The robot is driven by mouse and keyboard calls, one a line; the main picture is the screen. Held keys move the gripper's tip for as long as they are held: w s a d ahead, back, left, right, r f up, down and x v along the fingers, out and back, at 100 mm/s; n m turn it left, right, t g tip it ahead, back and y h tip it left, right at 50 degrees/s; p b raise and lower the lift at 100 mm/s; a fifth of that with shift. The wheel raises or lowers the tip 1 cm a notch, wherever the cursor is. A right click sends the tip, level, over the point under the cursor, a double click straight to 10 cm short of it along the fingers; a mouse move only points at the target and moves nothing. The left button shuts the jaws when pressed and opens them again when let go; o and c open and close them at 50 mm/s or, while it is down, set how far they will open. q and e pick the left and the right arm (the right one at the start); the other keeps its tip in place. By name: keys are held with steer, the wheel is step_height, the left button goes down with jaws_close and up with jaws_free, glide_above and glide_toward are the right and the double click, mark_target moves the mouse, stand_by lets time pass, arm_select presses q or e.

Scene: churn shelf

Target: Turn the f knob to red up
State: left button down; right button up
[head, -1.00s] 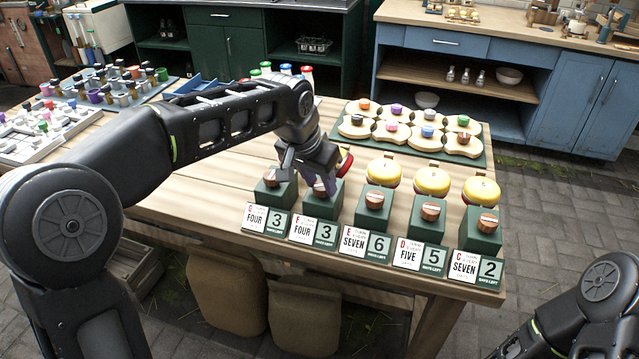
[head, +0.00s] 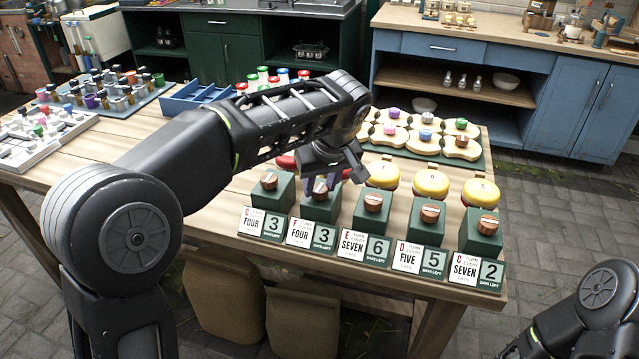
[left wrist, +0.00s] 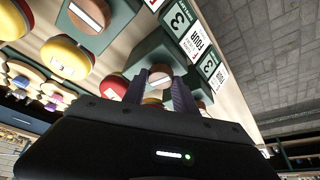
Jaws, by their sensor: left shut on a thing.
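The f knob (left wrist: 159,74) is a round wooden knob with a pale bar, on the green block (head: 320,208) marked F, second from the left. My left gripper (head: 325,184) is shut on it from above, with one purple finger on each side in the left wrist view. In the head view the gripper hides most of the knob. A red-topped disc (left wrist: 114,86) stands just behind that block. The F card (head: 301,233) reads FOUR, with a 3 beside it. My right gripper is out of view; only part of that arm shows at the lower right.
The G knob (head: 269,181) is close on the left and the E knob (head: 373,202) on the right. Yellow-topped discs (head: 431,184) stand behind the right blocks. A tray of knobbed wooden pieces (head: 481,158) lies farther back. A blue tray (head: 197,97) is at the back left.

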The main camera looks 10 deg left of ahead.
mark_target(327, 207)
arm_select(q)
steer(key=shift+n, duration=0.8)
steer(key=shift+g, duration=0.3)
steer(key=c, duration=1)
jaws_free()
steer(key=p+v, duration=0.1)
steer(key=v, duration=0.6)
steer(key=shift+d+r+p, duration=0.25)
steer(key=shift+p, duration=0.1)
